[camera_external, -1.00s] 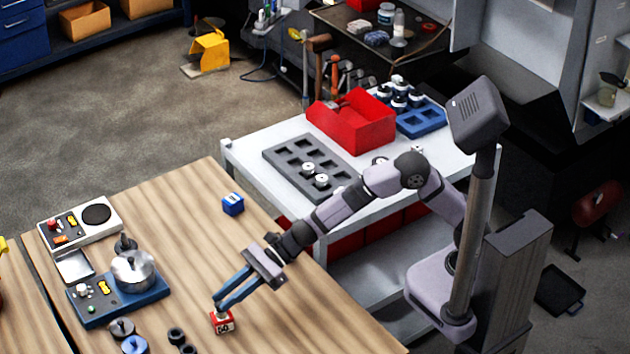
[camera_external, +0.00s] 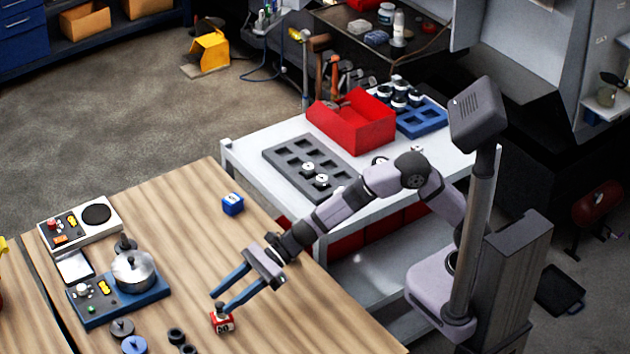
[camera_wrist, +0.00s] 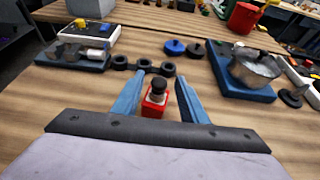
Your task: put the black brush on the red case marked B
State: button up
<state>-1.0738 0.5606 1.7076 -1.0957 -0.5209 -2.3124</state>
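The red case (camera_external: 223,326) with a white label stands on the wooden table near its front; it also shows in the wrist view (camera_wrist: 153,109). Its marking is hard to read. The small black brush (camera_wrist: 158,85), dark on top with a paler lower part, stands upright on the case; it is small in the external view (camera_external: 220,309). My gripper (camera_external: 219,303) is open. In the wrist view its blue fingers (camera_wrist: 161,78) are spread to either side of the brush, with a gap on both sides.
A blue case (camera_external: 232,204) stands farther back on the table. A blue fixture (camera_external: 120,305) with a metal pot (camera_external: 133,271) is at left. Black rings (camera_external: 176,336) and dark and blue discs (camera_external: 134,345) lie left of the red case. The table right of it is clear.

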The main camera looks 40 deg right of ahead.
jog(key=b+v, duration=0.2)
jog(key=v, duration=1)
jog(key=shift+w+d, duration=0.1)
